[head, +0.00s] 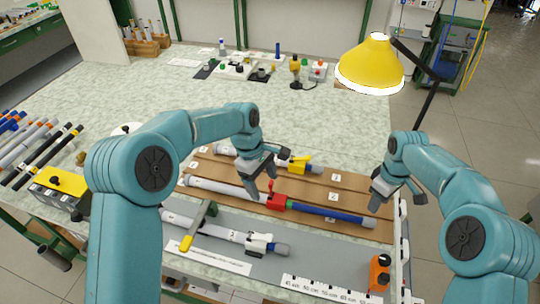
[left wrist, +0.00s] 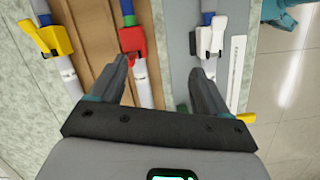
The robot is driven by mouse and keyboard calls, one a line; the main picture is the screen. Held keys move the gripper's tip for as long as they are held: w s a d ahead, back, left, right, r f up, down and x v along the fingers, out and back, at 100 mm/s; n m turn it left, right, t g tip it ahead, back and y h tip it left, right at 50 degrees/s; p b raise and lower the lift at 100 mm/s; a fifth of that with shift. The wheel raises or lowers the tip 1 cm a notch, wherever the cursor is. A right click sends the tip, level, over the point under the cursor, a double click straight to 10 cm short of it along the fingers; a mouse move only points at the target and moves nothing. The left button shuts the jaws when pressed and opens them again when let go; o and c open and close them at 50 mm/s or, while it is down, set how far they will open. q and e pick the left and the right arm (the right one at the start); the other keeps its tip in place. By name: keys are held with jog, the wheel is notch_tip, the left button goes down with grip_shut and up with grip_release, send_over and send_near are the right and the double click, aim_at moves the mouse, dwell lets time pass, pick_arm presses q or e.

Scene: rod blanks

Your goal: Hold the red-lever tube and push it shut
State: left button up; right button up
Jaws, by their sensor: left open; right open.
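The red-lever tube lies in the middle row of the brown board. Its white part (head: 215,187) is at the left, its red clamp (head: 278,202) in the middle and its blue part (head: 335,214) at the right. The lever stands up from the clamp. My left gripper (head: 268,180) is open and empty above the tube, close to the clamp. In the left wrist view the red clamp (left wrist: 132,40) shows beyond the left fingertip, and the white part lies between the open fingers (left wrist: 158,70). My right gripper (head: 397,202) is open and empty near the blue end.
A yellow-lever tube (head: 300,166) lies behind. A white-lever tube (head: 225,233) lies in front on a grey mat, with a green bar with a yellow end (head: 198,226) across it. A yellow lamp (head: 370,65) hangs behind.

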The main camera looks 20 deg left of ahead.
pick_arm(q)
jog(key=w+r+n+y, duration=0.1)
jog(key=w+r, duration=0.1)
jog(key=w+d+r+n+y, duration=0.1)
jog(key=w+r, duration=0.1)
jog(key=shift+w+n, duration=0.1)
jog(key=shift+n, duration=0.3)
jog(key=n, duration=0.1)
send_near(270, 196)
jog(key=shift+y, duration=0.4)
jog(key=f, duration=0.9)
jog(key=shift+w+d, duration=0.25)
jog(key=shift+d, duration=0.05)
pick_arm(e)
jog(key=shift+d, duration=0.1)
pick_arm(q)
jog(key=c, duration=1.2)
jog(key=shift+c, duration=0.4)
pick_arm(e)
jog(key=o, duration=0.3)
